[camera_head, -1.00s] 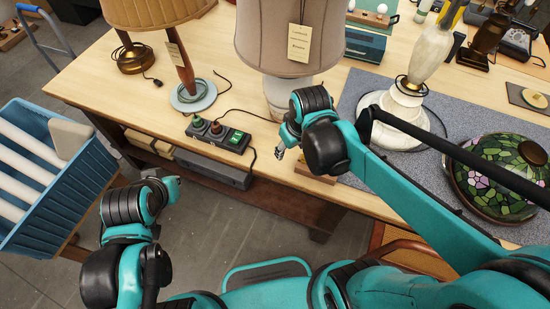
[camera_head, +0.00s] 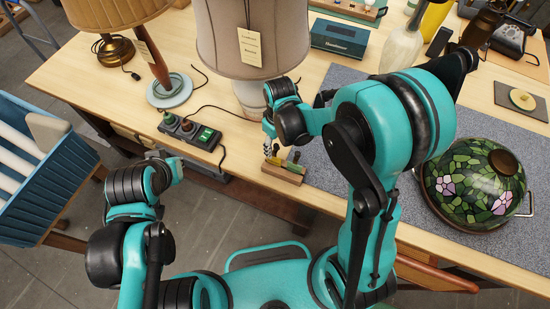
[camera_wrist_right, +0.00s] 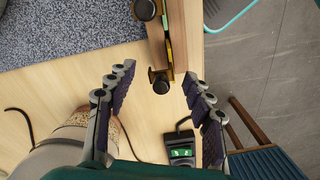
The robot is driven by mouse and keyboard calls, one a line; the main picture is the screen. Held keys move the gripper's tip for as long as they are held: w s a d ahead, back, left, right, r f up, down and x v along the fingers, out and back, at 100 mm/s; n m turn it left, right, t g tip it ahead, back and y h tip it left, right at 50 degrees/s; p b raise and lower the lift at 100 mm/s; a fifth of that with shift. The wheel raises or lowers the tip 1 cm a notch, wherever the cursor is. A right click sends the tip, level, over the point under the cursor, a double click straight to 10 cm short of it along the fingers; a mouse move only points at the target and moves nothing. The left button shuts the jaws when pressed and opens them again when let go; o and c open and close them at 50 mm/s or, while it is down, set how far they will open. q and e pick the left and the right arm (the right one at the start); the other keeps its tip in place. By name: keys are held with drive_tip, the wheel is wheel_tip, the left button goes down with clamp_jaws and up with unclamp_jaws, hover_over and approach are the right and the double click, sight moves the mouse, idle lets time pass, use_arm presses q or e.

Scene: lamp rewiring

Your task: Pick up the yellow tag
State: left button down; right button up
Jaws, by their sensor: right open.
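Narrow yellow pieces with round black ends (camera_wrist_right: 168,45) lie on or along a small wooden block (camera_wrist_right: 184,35) in the right wrist view; I cannot tell for certain which is the yellow tag. The block (camera_head: 283,174) also shows at the table's front edge in the head view, with small yellow and dark parts on top. My right gripper (camera_wrist_right: 158,74) is open and empty, its fingers on either side of the nearer yellow piece, apart from it. In the head view my right gripper (camera_head: 270,150) is just above the block. My left gripper (camera_head: 172,165) is off the table's front edge, its fingers unclear.
A large shaded lamp (camera_head: 250,40) with a hanging cream tag stands behind. A grey mat (camera_head: 325,150) and a stained-glass shade (camera_head: 475,180) are to the right. A blue crate (camera_head: 50,185) stands left.

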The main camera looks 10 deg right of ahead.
drive_tip(key=shift+a+f, duration=0.1)
drive_tip(key=shift+f, duration=0.25)
drive_tip(key=c, duration=0.9)
drive_tip(key=shift+r, duration=0.15)
